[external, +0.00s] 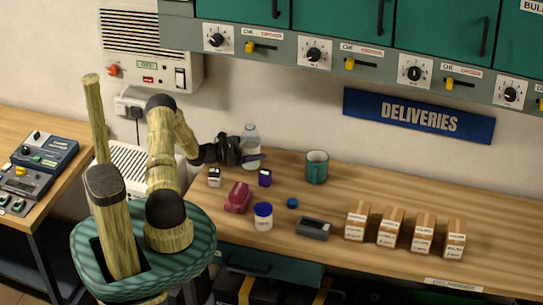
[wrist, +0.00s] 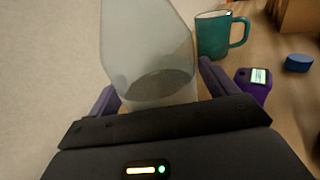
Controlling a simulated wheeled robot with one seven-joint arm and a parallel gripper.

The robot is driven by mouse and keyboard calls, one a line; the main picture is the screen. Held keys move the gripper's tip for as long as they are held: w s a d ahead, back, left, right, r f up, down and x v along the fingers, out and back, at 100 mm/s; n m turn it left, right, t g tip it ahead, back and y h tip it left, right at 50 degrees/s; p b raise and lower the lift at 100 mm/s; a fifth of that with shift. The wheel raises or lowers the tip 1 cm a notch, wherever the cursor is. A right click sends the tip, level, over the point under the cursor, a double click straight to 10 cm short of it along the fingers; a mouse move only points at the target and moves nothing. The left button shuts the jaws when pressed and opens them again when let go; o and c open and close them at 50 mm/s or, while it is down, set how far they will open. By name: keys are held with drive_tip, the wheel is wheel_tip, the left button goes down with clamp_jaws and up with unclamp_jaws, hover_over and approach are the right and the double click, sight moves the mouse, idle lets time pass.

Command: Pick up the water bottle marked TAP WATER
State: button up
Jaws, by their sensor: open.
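A clear, pale bottle (external: 251,150) stands upright at the back left of the workbench, near the wall. No marking on it can be read. In the wrist view the bottle (wrist: 150,55) fills the upper middle, between the two purple fingers. My gripper (external: 258,158) is at the bottle, level with its lower body, in the external view. It also shows in the wrist view (wrist: 155,88), open, with a finger on each side of the bottle. I cannot tell whether either finger touches it.
A teal mug (external: 316,168) stands right of the bottle. A small purple device (external: 265,178) is close in front of my gripper. A red object (external: 238,198), a blue-lidded jar (external: 263,217) and several small cartons (external: 390,228) stand further forward and right.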

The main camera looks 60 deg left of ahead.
drive_tip(key=c, duration=1.3)
drive_tip(key=shift+r, duration=0.25)
drive_tip(key=shift+r+b, duration=0.9)
drive_tip(key=shift+r, duration=3.8)
